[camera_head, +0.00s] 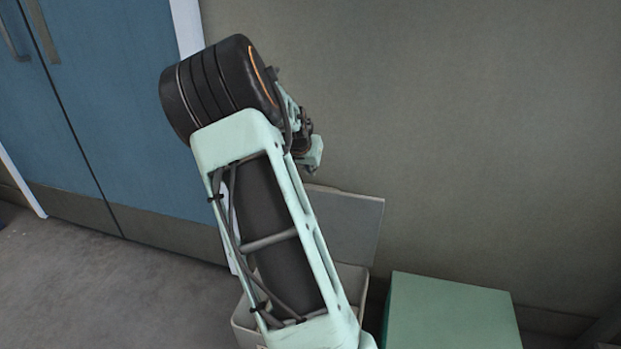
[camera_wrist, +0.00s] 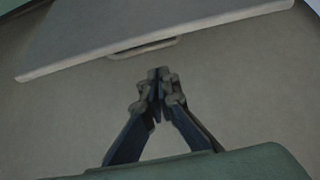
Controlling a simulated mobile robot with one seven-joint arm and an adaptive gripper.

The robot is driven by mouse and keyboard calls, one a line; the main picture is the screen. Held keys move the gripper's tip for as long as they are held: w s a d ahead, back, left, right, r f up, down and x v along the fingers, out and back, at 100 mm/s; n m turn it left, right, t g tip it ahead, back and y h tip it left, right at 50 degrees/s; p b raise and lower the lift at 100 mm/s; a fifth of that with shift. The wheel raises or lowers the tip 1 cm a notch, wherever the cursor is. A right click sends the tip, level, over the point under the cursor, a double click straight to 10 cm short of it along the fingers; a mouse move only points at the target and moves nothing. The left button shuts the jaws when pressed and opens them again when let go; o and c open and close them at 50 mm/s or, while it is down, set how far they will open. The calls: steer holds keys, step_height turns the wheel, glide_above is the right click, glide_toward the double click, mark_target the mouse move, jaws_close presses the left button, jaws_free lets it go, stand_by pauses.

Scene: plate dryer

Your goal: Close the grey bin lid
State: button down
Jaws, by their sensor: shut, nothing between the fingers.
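The grey bin lid (camera_head: 345,222) stands open, raised at the back of the bin (camera_head: 355,285) near the wall in the head view. My arm hides much of the bin and the lid's left part. In the wrist view the lid (camera_wrist: 190,28) spans the top as a flat grey panel, with a small handle-like tab (camera_wrist: 143,47) at its lower edge. My gripper (camera_wrist: 160,74) is shut and empty, its fingertips just below that edge in the picture. A small gap shows between fingertips and lid; contact in depth cannot be told. In the head view my gripper (camera_head: 312,150) is partly hidden behind the wrist.
A mint-green box (camera_head: 450,315) stands right of the bin. A blue cabinet (camera_head: 90,110) with handles is at the left. A plain wall (camera_head: 470,130) rises behind the bin. Grey floor (camera_head: 90,280) lies open at the lower left.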

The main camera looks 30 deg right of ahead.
steer(key=b+x, duration=0.2)
steer(key=x, duration=0.7)
steer(key=shift+a+b, duration=0.15)
steer(key=shift+b, duration=0.15)
steer(key=shift+a, duration=0.1)
